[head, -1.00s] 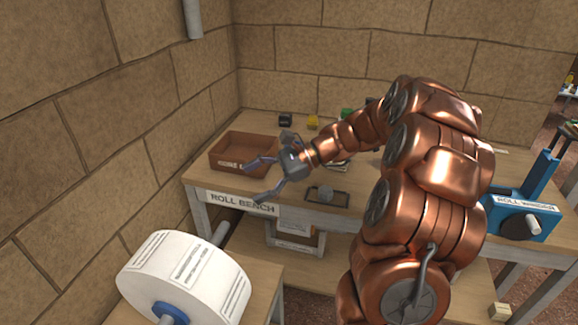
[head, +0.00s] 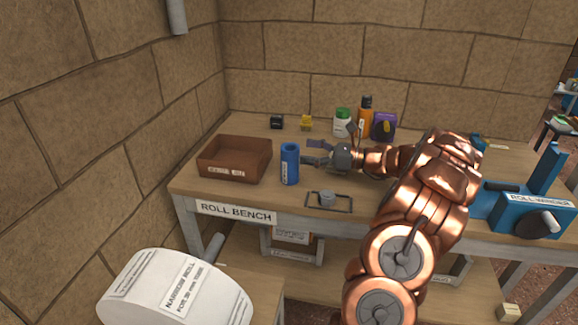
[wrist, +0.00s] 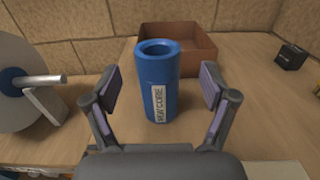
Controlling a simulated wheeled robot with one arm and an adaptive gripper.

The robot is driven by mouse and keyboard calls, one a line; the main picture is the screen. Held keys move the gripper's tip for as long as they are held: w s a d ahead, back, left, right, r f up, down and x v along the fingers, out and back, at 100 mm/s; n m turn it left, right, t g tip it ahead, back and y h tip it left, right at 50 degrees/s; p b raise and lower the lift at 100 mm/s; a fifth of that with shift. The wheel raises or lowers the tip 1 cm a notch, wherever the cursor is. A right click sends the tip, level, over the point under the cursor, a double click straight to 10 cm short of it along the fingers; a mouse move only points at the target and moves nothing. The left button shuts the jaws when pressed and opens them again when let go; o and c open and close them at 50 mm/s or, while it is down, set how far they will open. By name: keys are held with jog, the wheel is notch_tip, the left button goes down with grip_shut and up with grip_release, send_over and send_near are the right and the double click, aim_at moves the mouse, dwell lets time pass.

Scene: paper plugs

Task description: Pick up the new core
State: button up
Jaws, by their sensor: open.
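The new core is a blue hollow cylinder with a white label. It stands upright on the roll bench (head: 300,222), just right of the brown tray; the new core (head: 290,165) shows whole in the head view. In the wrist view the new core (wrist: 158,85) stands ahead, between my two fingers, its label reading NEW CORE. My gripper (head: 312,152) is open and empty to the right of the core in the head view, its fingers pointing left at it. In the wrist view my gripper (wrist: 163,88) has its fingers spread either side of the core, with gaps showing.
A brown open tray (head: 235,160) stands left of the core. A dark frame with a grey knob (head: 327,197) lies near the front edge. Bottles and a purple box (head: 384,126) stand behind; a blue roll winder (head: 530,205) is at right. A large paper roll (head: 180,290) is front left.

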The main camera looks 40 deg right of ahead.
aim_at(290, 149)
jog(key=x, duration=0.5)
jog(key=shift+w+a+r, duration=0.1)
jog(key=shift+w+a, duration=0.05)
jog(key=shift+a, duration=0.2)
grip_shut()
dwell(0.5)
